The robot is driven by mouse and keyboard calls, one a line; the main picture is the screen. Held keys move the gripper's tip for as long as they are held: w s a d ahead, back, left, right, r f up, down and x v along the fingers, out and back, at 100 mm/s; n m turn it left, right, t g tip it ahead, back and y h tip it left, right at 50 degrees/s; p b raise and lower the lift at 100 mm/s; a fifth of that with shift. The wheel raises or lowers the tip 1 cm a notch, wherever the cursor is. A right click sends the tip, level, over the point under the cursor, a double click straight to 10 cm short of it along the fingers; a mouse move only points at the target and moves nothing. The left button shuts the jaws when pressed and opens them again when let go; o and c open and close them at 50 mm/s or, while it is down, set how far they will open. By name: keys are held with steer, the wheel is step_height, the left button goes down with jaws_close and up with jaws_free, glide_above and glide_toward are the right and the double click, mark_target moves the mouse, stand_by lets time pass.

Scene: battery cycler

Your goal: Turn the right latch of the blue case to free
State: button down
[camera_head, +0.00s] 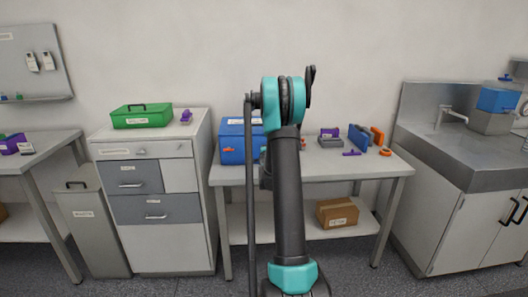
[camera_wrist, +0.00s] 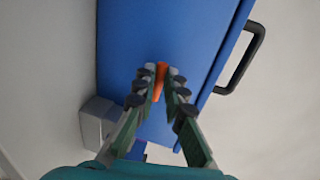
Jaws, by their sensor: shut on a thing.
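The blue case (camera_head: 232,142) stands on the middle table in the head view, partly hidden behind my arm. An orange latch (camera_head: 227,150) shows on the left of its front; the right part of the front is hidden. In the wrist view the blue case (camera_wrist: 135,40) fills the middle. An orange latch (camera_wrist: 160,82) stands out from its face between the fingertips of my gripper (camera_wrist: 157,88). The fingers are closed on this latch from both sides. My gripper is hidden behind the arm in the head view.
A black handle (camera_wrist: 242,60) stands out from the case beside my gripper in the wrist view. A grey block (camera_wrist: 97,120) is near the case. On the table's right lie a grey holder (camera_head: 330,142), a blue item (camera_head: 358,138) and an orange ring (camera_head: 385,152).

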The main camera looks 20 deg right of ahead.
steer(key=c, duration=1.6)
jaws_free()
steer(key=shift+s, duration=0.1)
steer(key=v, duration=1.1)
steer(key=shift+s+a, duration=0.15)
steer(key=shift+s, duration=0.2)
steer(key=s+a+f+n+g+y, duration=0.1)
steer(key=s+a+f+n+g, duration=0.2)
steer(key=s, duration=1)
steer(key=s+a+f+n+g+y, duration=0.2)
steer(key=s+a+f+n+g, duration=0.1)
steer(key=s+a+n, duration=0.7)
steer(key=s+a+f+n+g+y, duration=0.1)
steer(key=s+a+f+n+g, duration=0.3)
steer(key=s, duration=1.2)
steer(key=shift+s+a+n+g, duration=0.15)
steer(key=shift+a+n+g, duration=0.1)
steer(key=shift+a+n, duration=0.65)
steer(key=shift+s+a+n+g, duration=0.1)
steer(key=shift+a+n+g, duration=0.15)
steer(key=shift+a+n, duration=0.65)
